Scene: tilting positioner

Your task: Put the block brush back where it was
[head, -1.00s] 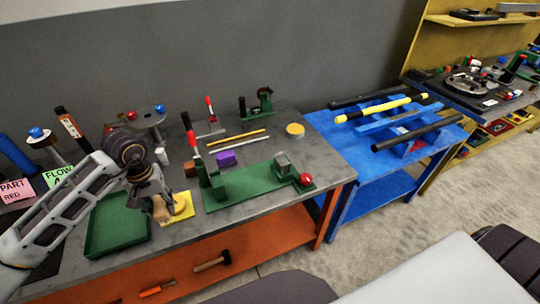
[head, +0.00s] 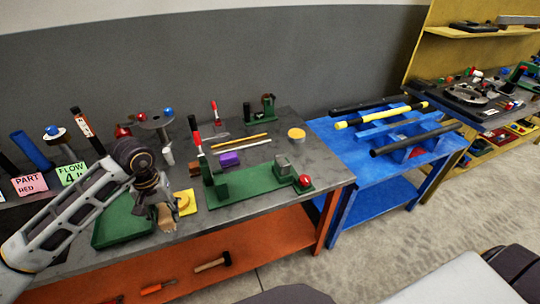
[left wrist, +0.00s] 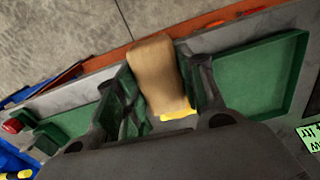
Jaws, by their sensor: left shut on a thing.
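The tan, wooden-looking block brush (head: 166,217) is held in my left gripper (head: 160,210), near the front edge of the grey bench. In the left wrist view the brush (left wrist: 155,68) stands out between the two dark fingers (left wrist: 163,90), which close on its sides. Its bristles cannot be made out. A yellow pad (head: 187,204) lies on the bench just right of the gripper, partly hidden; a bit of yellow (left wrist: 178,115) shows behind the brush in the wrist view. My right gripper is not in view.
A green tray (head: 112,230) lies left of the gripper, partly behind my arm. The green clamp fixture (head: 250,186) stands to the right, with a purple block (head: 230,159) behind it. The blue table (head: 350,162) holds bars. A hammer (head: 212,262) lies on the lower orange shelf.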

